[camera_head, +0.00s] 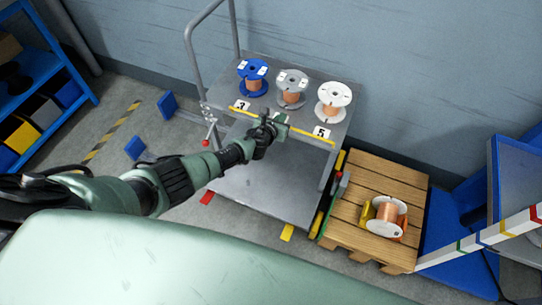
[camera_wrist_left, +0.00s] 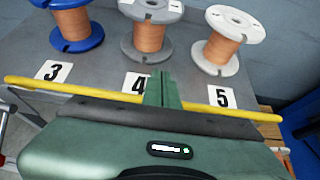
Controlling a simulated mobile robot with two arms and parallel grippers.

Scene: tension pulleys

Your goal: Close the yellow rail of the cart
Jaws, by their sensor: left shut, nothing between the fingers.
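The grey cart (camera_head: 262,185) stands against the wall. Its yellow rail (camera_head: 305,138) runs along the front edge of the top shelf, and it also shows in the left wrist view (camera_wrist_left: 50,88). My left gripper (camera_head: 277,122) is shut and empty at the middle of the rail. In the left wrist view its closed fingers (camera_wrist_left: 163,88) point over the shelf beside the number 4 label, and its body hides the middle of the rail. I cannot tell whether it touches the rail. My right gripper is not in view.
A blue spool (camera_head: 253,78), a grey spool (camera_head: 291,88) and a white spool (camera_head: 333,100) stand on the top shelf behind the rail. A red-knobbed lever (camera_head: 206,142) is at the cart's left. A wooden pallet (camera_head: 345,222) with another spool (camera_head: 384,216) is at the right.

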